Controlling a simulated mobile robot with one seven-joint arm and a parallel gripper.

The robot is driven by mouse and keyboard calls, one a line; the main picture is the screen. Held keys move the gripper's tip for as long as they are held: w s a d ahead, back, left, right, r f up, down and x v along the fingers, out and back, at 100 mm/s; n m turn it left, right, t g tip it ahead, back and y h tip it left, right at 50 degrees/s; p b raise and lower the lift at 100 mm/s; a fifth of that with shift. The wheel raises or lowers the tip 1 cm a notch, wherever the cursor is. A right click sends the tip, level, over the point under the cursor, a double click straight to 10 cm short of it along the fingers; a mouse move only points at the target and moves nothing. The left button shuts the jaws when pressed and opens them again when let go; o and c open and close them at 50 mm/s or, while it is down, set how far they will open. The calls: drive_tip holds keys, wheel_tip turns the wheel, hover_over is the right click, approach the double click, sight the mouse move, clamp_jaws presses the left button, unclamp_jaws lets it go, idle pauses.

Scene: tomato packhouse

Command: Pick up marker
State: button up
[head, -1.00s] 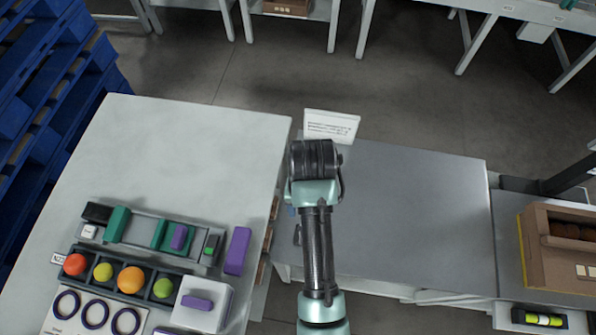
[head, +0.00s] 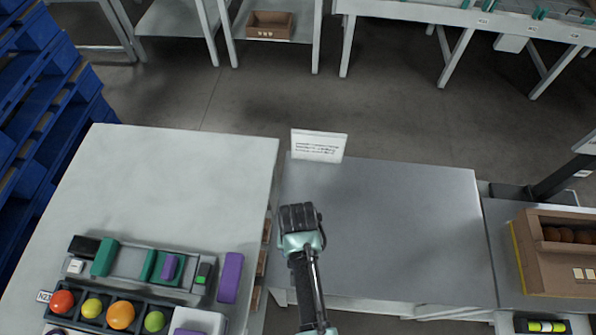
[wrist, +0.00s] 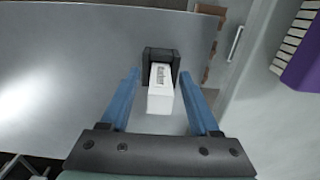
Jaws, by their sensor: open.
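A small white block with dark lettering that looks like "Marker" (wrist: 160,90) sits at a dark holder (wrist: 161,56) on the grey tabletop, in the wrist view. My gripper (wrist: 159,75) is open, with one blue finger on each side of the block. A gap shows on both sides, so neither finger seems to touch it. In the head view my gripper's wrist (head: 299,218) is over the left part of the grey table (head: 400,225). It hides the fingers and the block there.
A pale table (head: 180,165) on the left holds a tray of coloured balls (head: 106,320), a purple block (head: 230,277) and other small items. A white sign (head: 318,146) stands at the grey table's back edge. A brown crate (head: 560,270) is at right. The grey table's middle is clear.

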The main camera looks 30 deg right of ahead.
drive_tip(key=shift+f, duration=0.15)
clamp_jaws()
idle(0.4)
wheel_tip(320, 180, up, 10)
drive_tip(key=shift+f+p, duration=0.1)
drive_tip(key=shift+p, duration=0.55)
wheel_tip(320, 180, up, 5)
drive_tip(key=p, duration=0.5)
drive_tip(key=shift+p, duration=0.35)
